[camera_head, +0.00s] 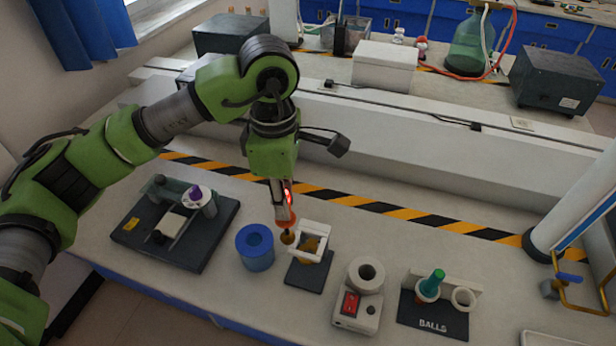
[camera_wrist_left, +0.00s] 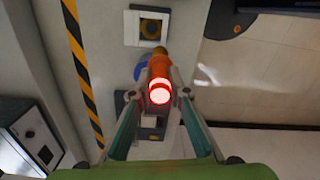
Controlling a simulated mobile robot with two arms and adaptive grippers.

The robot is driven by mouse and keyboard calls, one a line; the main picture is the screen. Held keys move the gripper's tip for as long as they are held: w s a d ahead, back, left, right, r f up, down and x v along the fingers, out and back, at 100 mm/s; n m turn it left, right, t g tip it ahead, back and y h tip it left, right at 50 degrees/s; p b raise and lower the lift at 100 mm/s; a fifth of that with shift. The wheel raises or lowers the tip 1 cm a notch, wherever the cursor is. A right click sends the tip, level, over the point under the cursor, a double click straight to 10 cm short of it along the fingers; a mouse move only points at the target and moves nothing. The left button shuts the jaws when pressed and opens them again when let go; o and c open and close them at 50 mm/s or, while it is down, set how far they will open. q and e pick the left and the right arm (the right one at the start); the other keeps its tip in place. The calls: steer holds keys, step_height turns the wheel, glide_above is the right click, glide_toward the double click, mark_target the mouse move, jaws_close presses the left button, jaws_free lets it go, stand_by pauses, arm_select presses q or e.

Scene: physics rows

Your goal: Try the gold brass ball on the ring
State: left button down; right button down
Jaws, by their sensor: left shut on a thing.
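My left gripper (camera_head: 285,212) points down and is shut on the orange handle of the gold brass ball (camera_head: 287,237). The handle (camera_wrist_left: 160,72) glows red and white at its near end in the left wrist view. The ball hangs at the handle's lower end, at the left edge of the white ring frame in the head view; I cannot tell whether they touch. The ring stand has a white frame (camera_head: 324,238) with a gold part inside and a dark base (camera_head: 309,276). The frame also shows in the left wrist view (camera_wrist_left: 133,27). My right gripper is not in view.
A blue cup (camera_head: 245,256) stands left of the ring stand. A white device with a red switch (camera_head: 351,303) stands to its right, then a BALLS rack (camera_head: 433,325) with a teal-handled piece (camera_head: 434,280). A dark tray (camera_head: 205,245) lies left.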

arm_select(q)
steer(key=shift+w+d+f+n, duration=0.2)
steer(key=shift+d+f+n, duration=0.05)
steer(key=shift+d+n, duration=0.55)
steer(key=shift+w+d+f+n, duration=0.25)
steer(key=shift+d+n, duration=0.45)
steer(key=shift+n, duration=0.15)
steer(key=shift+w+d+f+n, duration=0.2)
steer(key=shift+d+f+n, duration=0.05)
steer(key=shift+d+n, duration=0.55)
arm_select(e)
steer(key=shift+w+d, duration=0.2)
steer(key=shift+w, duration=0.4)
arm_select(q)
steer(key=shift+f+b, duration=0.1)
steer(key=shift+b, duration=0.25)
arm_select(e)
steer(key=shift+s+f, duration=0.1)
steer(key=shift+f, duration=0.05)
